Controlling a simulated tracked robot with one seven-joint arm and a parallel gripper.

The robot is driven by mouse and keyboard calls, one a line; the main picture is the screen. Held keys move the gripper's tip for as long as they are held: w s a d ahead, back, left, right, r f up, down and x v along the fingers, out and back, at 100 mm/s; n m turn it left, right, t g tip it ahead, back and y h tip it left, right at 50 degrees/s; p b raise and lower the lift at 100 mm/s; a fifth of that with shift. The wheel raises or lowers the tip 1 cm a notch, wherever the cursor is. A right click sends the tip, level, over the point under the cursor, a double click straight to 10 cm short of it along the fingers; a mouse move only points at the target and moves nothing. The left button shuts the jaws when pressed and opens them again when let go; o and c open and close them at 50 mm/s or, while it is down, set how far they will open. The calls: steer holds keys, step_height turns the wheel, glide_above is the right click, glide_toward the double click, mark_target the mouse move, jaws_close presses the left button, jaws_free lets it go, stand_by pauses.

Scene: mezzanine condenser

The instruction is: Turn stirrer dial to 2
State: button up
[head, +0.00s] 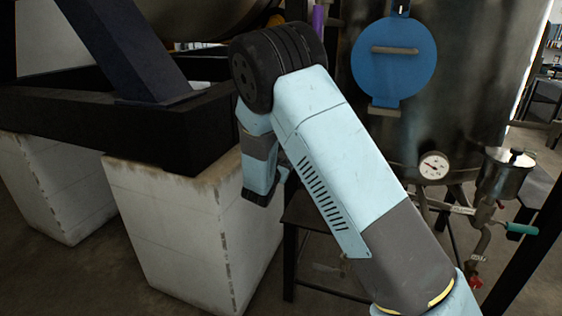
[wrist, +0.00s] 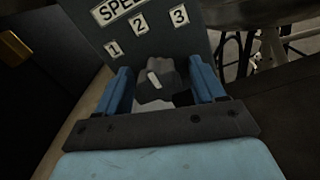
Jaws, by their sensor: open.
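In the wrist view, the stirrer dial (wrist: 153,88) is a dark knob with a pale pointer mark. It sits on a dark panel (wrist: 188,45) below a label reading "SPEE…" and the numbers 1, 2 and 3. The pale mark tilts slightly left of upright in this view; which number it points at I cannot tell for sure. My gripper (wrist: 160,88) is open, with one blue finger on each side of the dial. Whether the fingers touch it I cannot tell. In the head view my arm hides the dial and panel.
A large metal tank with a blue round cover (head: 394,62) stands behind my arm, with a pressure gauge (head: 433,166) and a green-handled valve (head: 520,229) at right. White concrete blocks (head: 165,235) under a dark steel frame (head: 110,125) stand at left.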

steer(key=shift+s, duration=0.15)
steer(key=v, duration=1.3)
steer(key=shift+s, duration=0.25)
steer(key=shift+a, duration=0.1)
steer(key=s+d+r+m+g+h, duration=0.3)
steer(key=d+r+m+g, duration=0.25)
steer(key=d, duration=0.55)
steer(key=s+d+r+m+g+h, duration=0.2)
steer(key=s+d+r+m+g, duration=0.25)
steer(key=d, duration=0.55)
steer(key=s+d+r+m+g+y, duration=0.3)
steer(key=s+d+r+m+g, duration=0.1)
steer(key=s+d+m, duration=0.55)
steer(key=s+a+r+m+t+y, duration=0.1)
steer(key=s+r+m+y, duration=0.2)
steer(key=s, duration=0.5)
steer(key=s+a+r+m+t+y, duration=0.1)
steer(key=s+r+m+y, duration=0.2)
steer(key=s+m+y, duration=0.2)
steer(key=s+m, duration=0.1)
steer(key=s, duration=0.2)
steer(key=shift+a+r+t, duration=0.15)
steer(key=shift+r+t, duration=0.1)
steer(key=shift+t, duration=0.05)
